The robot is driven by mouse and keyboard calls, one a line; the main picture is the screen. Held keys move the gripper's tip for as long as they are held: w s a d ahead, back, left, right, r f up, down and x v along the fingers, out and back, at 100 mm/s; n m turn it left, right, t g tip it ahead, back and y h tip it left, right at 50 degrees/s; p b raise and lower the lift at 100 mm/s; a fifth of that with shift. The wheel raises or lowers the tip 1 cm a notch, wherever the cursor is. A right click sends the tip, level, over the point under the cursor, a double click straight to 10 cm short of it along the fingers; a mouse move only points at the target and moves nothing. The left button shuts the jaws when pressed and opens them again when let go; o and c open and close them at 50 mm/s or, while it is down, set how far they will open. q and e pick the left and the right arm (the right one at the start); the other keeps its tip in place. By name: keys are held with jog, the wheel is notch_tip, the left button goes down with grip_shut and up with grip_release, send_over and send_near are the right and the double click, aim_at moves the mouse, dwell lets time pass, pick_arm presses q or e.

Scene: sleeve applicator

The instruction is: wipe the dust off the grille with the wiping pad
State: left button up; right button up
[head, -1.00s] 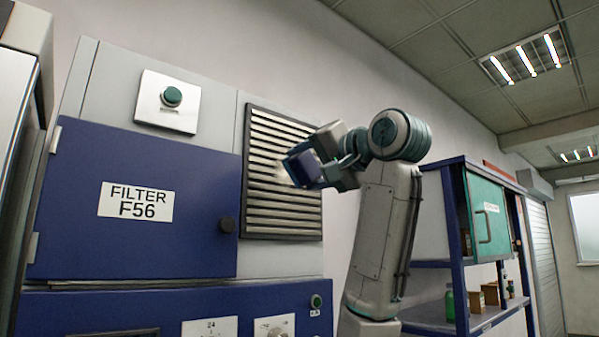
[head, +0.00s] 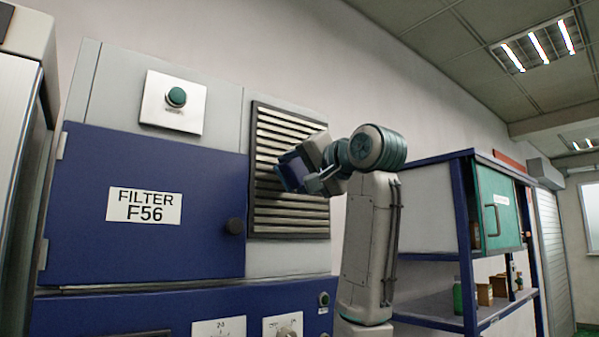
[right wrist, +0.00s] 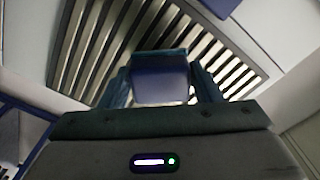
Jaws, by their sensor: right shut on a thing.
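The grille (head: 290,218), dark-framed with pale horizontal slats, is set in the grey panel right of the blue door. It also shows in the right wrist view (right wrist: 105,45), filling the upper part. Pale dust shows on some upper slats, but its full extent is hard to tell. My right gripper (head: 300,174) is shut on the blue wiping pad (head: 289,172), which is in front of the grille's middle; I cannot tell whether it touches. In the right wrist view the pad (right wrist: 160,82) sits between the two fingers. My left gripper is not in view.
A white plate with a green button (head: 177,97) is above. A blue shelf unit (head: 430,305) with a green door (head: 497,215) stands at the right.

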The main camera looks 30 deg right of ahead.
jog(key=shift+w, duration=0.9)
dwell(0.3)
